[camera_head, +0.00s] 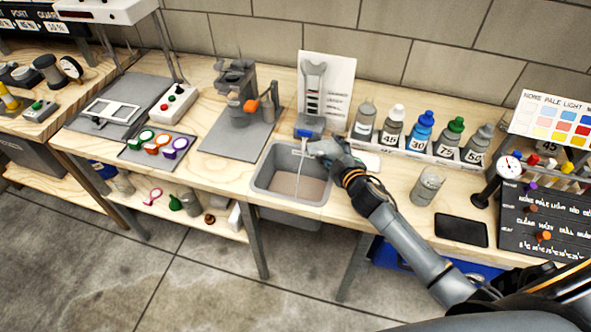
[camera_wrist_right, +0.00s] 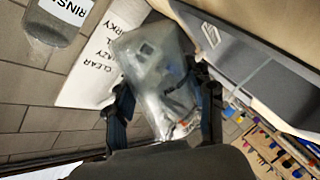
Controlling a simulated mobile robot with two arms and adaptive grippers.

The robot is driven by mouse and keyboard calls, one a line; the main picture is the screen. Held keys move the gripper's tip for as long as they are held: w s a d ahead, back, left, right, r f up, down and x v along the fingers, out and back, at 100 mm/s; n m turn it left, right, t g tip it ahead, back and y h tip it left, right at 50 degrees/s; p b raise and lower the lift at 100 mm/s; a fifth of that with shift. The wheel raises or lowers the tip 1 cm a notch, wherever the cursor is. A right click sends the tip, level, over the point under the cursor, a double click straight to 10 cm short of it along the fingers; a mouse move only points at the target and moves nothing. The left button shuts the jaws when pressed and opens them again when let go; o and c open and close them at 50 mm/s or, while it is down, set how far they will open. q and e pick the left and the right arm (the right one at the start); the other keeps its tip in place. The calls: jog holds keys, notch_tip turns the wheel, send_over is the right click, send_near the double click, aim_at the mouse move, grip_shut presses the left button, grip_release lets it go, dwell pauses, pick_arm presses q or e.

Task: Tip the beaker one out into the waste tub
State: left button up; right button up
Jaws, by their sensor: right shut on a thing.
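My right gripper (camera_head: 336,155) is above the right rear part of the grey waste tub (camera_head: 259,184). It is shut on a clear beaker (camera_head: 318,147), which is tilted toward the left with its mouth over the tub. A thin pale stream falls from the beaker into the tub, where brownish liquid covers the bottom. In the right wrist view the clear beaker (camera_wrist_right: 155,65) sits between the two fingers of the gripper (camera_wrist_right: 163,100). How much is left in the beaker cannot be told. My left gripper is not in view.
A second clear beaker (camera_head: 428,187) stands on the bench right of the tub. Several capped bottles (camera_head: 420,130) stand in a row behind, beside a card with a holder (camera_head: 318,90). A black slab (camera_head: 461,230) and a dial gauge (camera_head: 509,167) are at the right.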

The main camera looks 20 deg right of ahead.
jog(key=shift+f+n+h, duration=0.3)
jog(key=shift+n+h, duration=0.1)
jog(key=shift+n, duration=0.7)
dwell(1.6)
jog(key=shift+w+a+f+n+g+h, duration=0.1)
jog(key=shift+a+n+g+h, duration=0.15)
jog(key=shift+a, duration=0.2)
jog(key=shift+w+a+f+n+g+h, duration=0.1)
jog(key=shift+a+n+h, duration=0.05)
jog(key=shift+a+n, duration=0.25)
dwell(1.1)
jog(key=shift+a+f+n, duration=0.2)
jog(key=shift+f+n, duration=0.05)
jog(key=shift+n, duration=0.4)
dwell(1.1)
jog(key=shift+a+r+n+h+p, duration=0.3)
jog(key=shift+r+n+h+p, duration=0.35)
jog(key=shift+p, duration=0.25)
dwell(0.7)
